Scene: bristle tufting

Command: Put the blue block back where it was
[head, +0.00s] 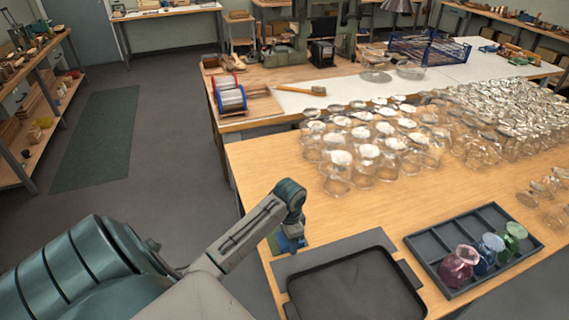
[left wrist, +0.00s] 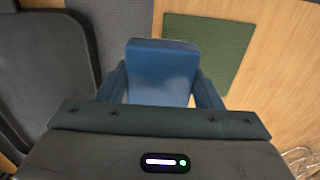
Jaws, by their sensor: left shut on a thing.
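My left gripper (head: 291,246) is shut on the blue block (left wrist: 162,68), which sits between its two fingers in the left wrist view. In the head view, the gripper is near the left edge of the table, at the back left corner of the black tray; the block (head: 290,241) shows there as a small blue patch, mostly covered by the gripper. A green textured square (left wrist: 212,40) lies on the wood beside the block in the left wrist view. I cannot tell whether the block touches the surface below. My right gripper is not in view.
The black tray (head: 357,286) lies on a grey mat (head: 330,247). A compartment tray (head: 428,246) at right holds pink (head: 459,266), blue (head: 488,252) and green (head: 512,240) glass vessels. Many clear glasses (head: 370,170) crowd the table behind. Bare wood lies between.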

